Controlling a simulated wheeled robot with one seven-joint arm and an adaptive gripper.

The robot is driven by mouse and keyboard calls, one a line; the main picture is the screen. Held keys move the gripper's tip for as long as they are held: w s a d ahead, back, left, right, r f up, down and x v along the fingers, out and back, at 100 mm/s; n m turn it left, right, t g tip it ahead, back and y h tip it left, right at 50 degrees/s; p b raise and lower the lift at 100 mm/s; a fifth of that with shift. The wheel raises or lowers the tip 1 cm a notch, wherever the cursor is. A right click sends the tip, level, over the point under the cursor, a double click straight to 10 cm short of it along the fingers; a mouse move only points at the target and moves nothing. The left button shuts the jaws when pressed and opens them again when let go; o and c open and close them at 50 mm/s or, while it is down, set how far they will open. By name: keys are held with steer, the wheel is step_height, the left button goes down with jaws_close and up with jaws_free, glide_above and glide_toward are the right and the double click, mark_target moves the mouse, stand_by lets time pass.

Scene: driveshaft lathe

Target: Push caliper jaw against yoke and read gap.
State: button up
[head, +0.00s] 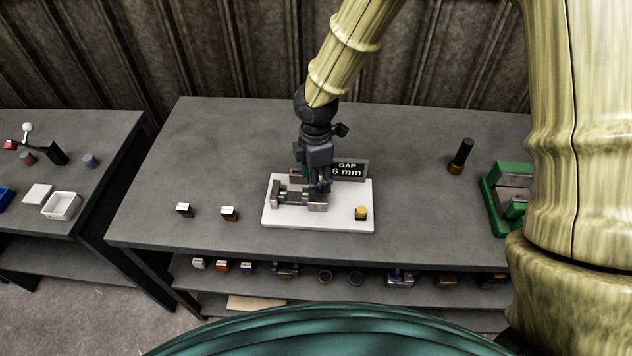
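The measuring fixture stands on a white plate (345,218) in the middle of the grey table. A metal yoke-like part (280,191) sits at the left of the plate, with a metal block (317,205) to its right; I cannot tell for sure which is the caliper jaw. A dark display (349,169) behind reads "GAP 6 mm". My gripper (319,187) points down over the right part of the fixture, at or very near the metal block. Its fingers are small and partly merged with the fixture, so their opening and any contact are unclear.
A yellow-topped button (361,213) is on the plate's right. Two small labelled blocks (184,210) (229,213) stand left. The table's left part is mostly clear.

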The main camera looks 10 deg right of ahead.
step_height(320, 180, up, 9)
steer(key=shift+r, duration=0.15)
steer(key=shift+d, duration=0.15)
stand_by(0.5)
